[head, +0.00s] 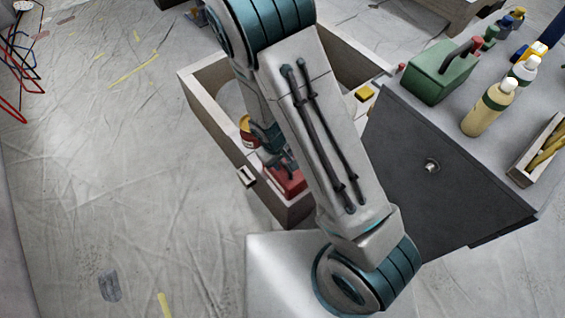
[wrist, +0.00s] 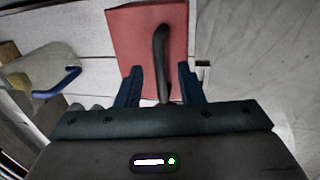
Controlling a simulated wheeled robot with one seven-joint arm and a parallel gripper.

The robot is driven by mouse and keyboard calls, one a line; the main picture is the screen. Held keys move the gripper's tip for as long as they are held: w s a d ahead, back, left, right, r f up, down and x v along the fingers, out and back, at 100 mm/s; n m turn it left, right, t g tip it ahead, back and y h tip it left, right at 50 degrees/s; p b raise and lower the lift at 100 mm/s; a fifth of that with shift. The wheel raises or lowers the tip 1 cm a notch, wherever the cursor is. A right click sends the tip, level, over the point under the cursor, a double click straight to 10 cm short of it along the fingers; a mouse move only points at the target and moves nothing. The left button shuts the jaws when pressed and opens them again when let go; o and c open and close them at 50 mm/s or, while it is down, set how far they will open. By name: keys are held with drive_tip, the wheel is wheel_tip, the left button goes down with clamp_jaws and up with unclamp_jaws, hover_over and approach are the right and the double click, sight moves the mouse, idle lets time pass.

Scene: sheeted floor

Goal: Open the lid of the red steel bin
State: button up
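The red steel bin (head: 290,184) sits low inside a light-walled wooden box, and my arm hides much of it. In the wrist view its flat red lid (wrist: 130,40) looks shut, with a dark curved handle (wrist: 161,45) running along it. My gripper (wrist: 160,84) is open, with one blue finger on each side of the handle's near end. Gaps show between the fingers and the handle. In the head view my gripper (head: 278,163) is just above the bin, partly hidden by my arm.
The wooden box (head: 203,112) has raised walls around the bin. A dark cabinet (head: 425,150) stands right, carrying a green toolbox (head: 440,75) and bottles (head: 488,108). The sheeted floor is open at left.

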drive_tip(key=shift+w+d+f, duration=0.1)
drive_tip(key=shift+f, duration=0.45)
clamp_jaws()
drive_tip(key=shift+r, duration=0.1)
